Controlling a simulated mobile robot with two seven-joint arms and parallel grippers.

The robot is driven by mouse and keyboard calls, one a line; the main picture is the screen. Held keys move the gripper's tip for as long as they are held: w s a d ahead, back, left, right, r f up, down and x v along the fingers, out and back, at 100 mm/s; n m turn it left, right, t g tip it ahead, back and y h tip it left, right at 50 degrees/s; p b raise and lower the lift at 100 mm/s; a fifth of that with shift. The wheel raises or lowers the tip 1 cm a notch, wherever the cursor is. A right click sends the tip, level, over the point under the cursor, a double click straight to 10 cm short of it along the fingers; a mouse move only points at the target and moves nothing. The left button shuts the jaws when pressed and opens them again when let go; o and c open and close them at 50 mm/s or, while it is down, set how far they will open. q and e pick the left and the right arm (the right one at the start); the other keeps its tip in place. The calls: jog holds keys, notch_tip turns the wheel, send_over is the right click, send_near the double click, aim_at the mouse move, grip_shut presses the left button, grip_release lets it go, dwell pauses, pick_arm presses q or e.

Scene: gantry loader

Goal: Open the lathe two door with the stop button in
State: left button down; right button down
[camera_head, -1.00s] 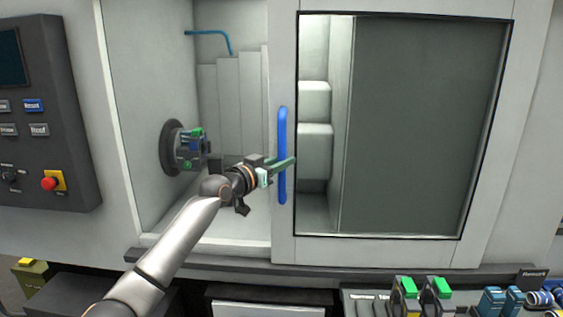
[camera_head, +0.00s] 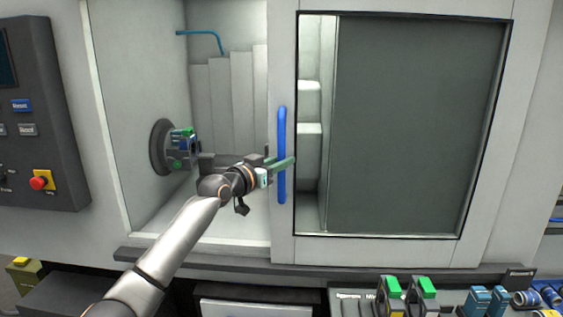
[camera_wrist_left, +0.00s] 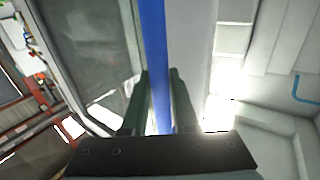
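The lathe door (camera_head: 284,235) is partly open, with a wide opening to its left. Its blue vertical handle (camera_head: 282,120) is on the door's left edge. My left gripper (camera_head: 284,164) is at the handle. In the left wrist view its green fingers (camera_wrist_left: 158,100) are on both sides of the blue handle (camera_wrist_left: 154,40), closed on it. A red stop button (camera_head: 38,183) on a yellow plate is on the control panel at far left; I cannot tell whether it is pressed in. My right gripper is not in view.
A chuck (camera_head: 162,147) holding green and blue parts is inside the opening. The dark control panel (camera_head: 50,110) is left of the machine. A bench with green-topped holders (camera_head: 408,287) and blue parts (camera_head: 478,300) stands at the lower right.

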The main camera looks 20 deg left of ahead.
pick_arm(q)
jog(key=c, duration=1)
grip_release()
jog(key=shift+b+v, duration=1.05)
jog(key=shift+v, duration=5.25)
